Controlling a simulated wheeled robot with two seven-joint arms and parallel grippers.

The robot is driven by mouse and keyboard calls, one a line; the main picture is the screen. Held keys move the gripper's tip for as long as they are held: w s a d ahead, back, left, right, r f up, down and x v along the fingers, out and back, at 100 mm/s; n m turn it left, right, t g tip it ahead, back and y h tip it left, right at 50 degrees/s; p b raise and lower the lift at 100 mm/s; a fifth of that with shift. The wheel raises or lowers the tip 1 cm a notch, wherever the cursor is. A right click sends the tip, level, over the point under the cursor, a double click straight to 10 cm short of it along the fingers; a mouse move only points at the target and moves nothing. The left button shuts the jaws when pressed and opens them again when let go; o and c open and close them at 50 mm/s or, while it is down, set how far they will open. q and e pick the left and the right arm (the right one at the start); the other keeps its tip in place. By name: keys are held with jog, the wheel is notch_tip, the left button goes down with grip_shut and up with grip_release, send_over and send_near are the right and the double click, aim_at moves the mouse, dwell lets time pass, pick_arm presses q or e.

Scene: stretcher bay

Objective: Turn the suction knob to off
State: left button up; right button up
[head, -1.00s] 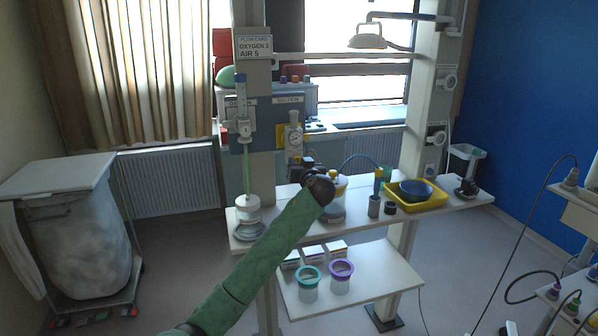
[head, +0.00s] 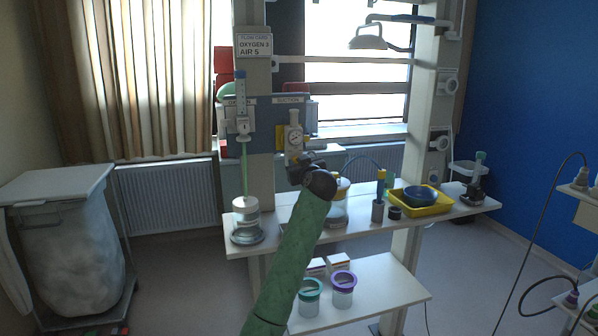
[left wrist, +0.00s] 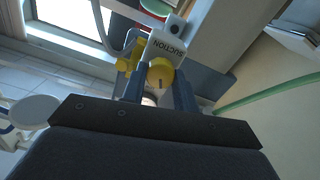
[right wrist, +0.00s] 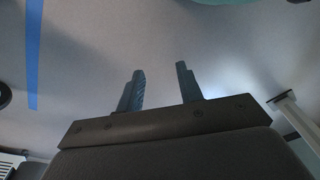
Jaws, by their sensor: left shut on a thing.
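The suction unit (head: 293,138) with its round gauge hangs on the blue wall panel, under a SUCTION label. Its yellow knob (left wrist: 161,73) shows in the left wrist view below a white SUCTION plate (left wrist: 166,48), with a dark mark on its face. My left gripper (head: 294,168) is at the bottom of the unit. In the left wrist view its two fingers (left wrist: 160,92) stand on either side of the knob, shut on it. My right gripper (right wrist: 162,88) shows only in the right wrist view, open and empty.
A flowmeter (head: 242,115) with a green tube stands left of the suction unit. Below, the shelf (head: 355,222) carries a jar (head: 246,222), a yellow tray (head: 422,209) and small containers. A lower shelf (head: 385,292) holds two lidded cups.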

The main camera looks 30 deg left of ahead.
notch_tip(320, 180, up, 31)
jog(key=a+b, duration=0.2)
jog(key=b, duration=0.6)
pick_arm(q)
jog(key=n+b, duration=0.2)
jog(key=n, duration=0.5)
jog(key=shift+f, duration=0.1)
pick_arm(e)
jog(key=w+a+f+t+y, duration=0.1)
jog(key=w+a+f, duration=0.1)
jog(key=a+f, duration=0.1)
jog(key=shift+w+a+f+y, duration=0.3)
jog(key=shift+a+f, duration=0.05)
jog(key=shift+f, duration=0.4)
jog(key=shift+a+n, duration=0.1)
jog(key=shift+n, duration=0.2)
pick_arm(q)
jog(key=o, duration=1)
pick_arm(e)
jog(key=shift+w, duration=0.1)
pick_arm(q)
jog(key=shift+s, duration=0.1)
